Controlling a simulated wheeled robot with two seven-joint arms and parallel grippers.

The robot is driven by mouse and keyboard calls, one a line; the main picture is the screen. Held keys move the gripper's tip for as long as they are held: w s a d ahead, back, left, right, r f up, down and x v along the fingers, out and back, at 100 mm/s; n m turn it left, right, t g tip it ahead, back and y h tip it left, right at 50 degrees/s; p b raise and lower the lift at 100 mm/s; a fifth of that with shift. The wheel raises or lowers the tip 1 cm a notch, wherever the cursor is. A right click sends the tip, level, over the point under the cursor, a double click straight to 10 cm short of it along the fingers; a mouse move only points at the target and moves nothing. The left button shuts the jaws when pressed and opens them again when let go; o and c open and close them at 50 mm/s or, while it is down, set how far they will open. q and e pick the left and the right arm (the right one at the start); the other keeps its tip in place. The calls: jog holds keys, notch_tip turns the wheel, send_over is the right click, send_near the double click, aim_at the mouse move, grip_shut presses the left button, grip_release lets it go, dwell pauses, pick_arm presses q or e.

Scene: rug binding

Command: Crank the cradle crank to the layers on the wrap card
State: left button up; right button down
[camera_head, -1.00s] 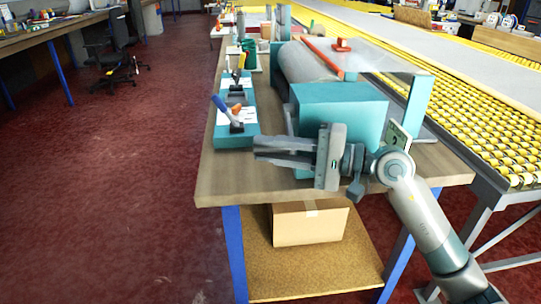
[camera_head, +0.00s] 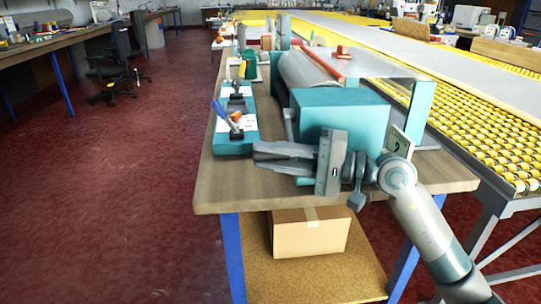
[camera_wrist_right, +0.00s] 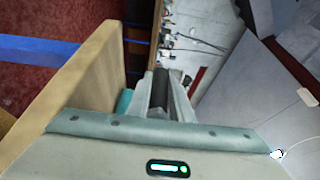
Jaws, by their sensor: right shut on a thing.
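The cradle is a teal box-ended frame (camera_head: 338,125) with a grey roll (camera_head: 308,72) behind it, on the near end of the bench. A grey crank arm (camera_head: 288,123) shows at the left side of the teal box. My right gripper (camera_head: 256,155) lies across the front of the box, fingers pointing left. The wrap card (camera_head: 398,142), showing a 2, stands right of the box, partly hidden by my arm. My left gripper is out of view.
A teal tray (camera_head: 236,147) with a blue-handled tool (camera_head: 226,116) is left of the cradle. A cardboard box (camera_head: 310,234) sits on the lower shelf. A yellow roller conveyor (camera_head: 490,150) runs along the right.

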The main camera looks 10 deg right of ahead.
jog(key=c, duration=1.6)
grip_release()
jog(key=shift+w+d+r, duration=0.15)
jog(key=shift+w+r, duration=0.2)
jog(key=shift+r, duration=0.05)
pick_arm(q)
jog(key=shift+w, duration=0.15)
pick_arm(e)
jog(key=shift+f, duration=0.15)
jog(key=shift+s+f, duration=0.2)
